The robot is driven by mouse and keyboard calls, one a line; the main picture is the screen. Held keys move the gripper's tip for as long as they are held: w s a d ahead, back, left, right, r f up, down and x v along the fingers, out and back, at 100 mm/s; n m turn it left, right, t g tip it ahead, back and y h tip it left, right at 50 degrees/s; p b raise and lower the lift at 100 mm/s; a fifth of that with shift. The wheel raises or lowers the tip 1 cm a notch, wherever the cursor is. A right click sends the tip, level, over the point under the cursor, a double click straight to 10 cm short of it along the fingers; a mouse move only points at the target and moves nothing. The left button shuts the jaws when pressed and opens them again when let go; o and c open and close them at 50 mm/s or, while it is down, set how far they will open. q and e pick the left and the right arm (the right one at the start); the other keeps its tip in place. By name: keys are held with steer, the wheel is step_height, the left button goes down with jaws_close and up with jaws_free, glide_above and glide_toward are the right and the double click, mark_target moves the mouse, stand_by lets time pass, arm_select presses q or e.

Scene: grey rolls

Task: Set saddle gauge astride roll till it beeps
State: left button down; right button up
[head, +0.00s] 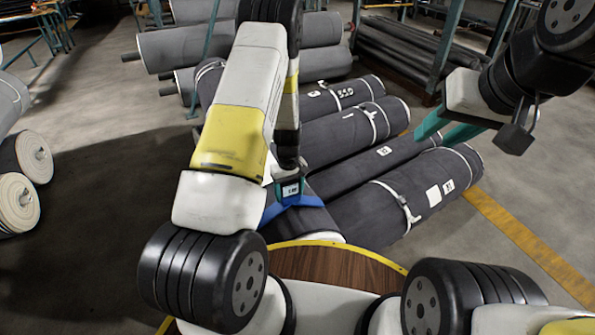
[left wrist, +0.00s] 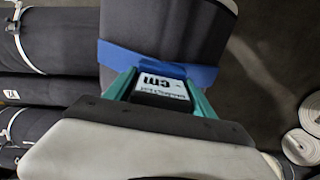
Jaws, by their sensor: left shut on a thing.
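The saddle gauge (head: 303,201) is a blue saddle with a small display box. My left gripper (head: 289,188) is shut on its box. In the left wrist view the teal fingers flank the white face marked "cm", and the blue saddle (left wrist: 203,75) spans the width of a dark grey roll (left wrist: 168,28). Whether it touches the roll all along cannot be told. In the head view my left arm hides much of that roll (head: 305,222). My right gripper (head: 448,130) is open and empty, over the right end of the pile.
Several dark grey strapped rolls (head: 355,140) lie side by side beyond and right of the gauge. More rolls (head: 185,48) are stacked behind, and pale-ended rolls (head: 18,205) lie at the left. Open floor (head: 95,200) lies between.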

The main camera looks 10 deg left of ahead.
arm_select(q)
steer(key=shift+f, duration=0.25)
steer(key=shift+c, duration=1.2)
jaws_free()
steer(key=shift+r, duration=3.85)
step_height(320, 180, up, 15)
steer(key=s+d+m+t+h, duration=0.1)
steer(key=s+t, duration=0.1)
step_height(320, 180, up, 10)
steer(key=r+m+t+h, duration=0.1)
steer(key=m, duration=0.1)
glide_above(292, 198)
steer(key=s, duration=0.5)
steer(key=s+r+m+t, duration=0.1)
steer(key=s+r+m, duration=0.1)
steer(key=s+r, duration=0.3)
steer(key=s+r+m+t, duration=0.2)
steer(key=s+r, duration=0.4)
steer(key=s, duration=0.6)
steer(key=shift+s+d, duration=0.15)
steer(key=shift+d, duration=0.25)
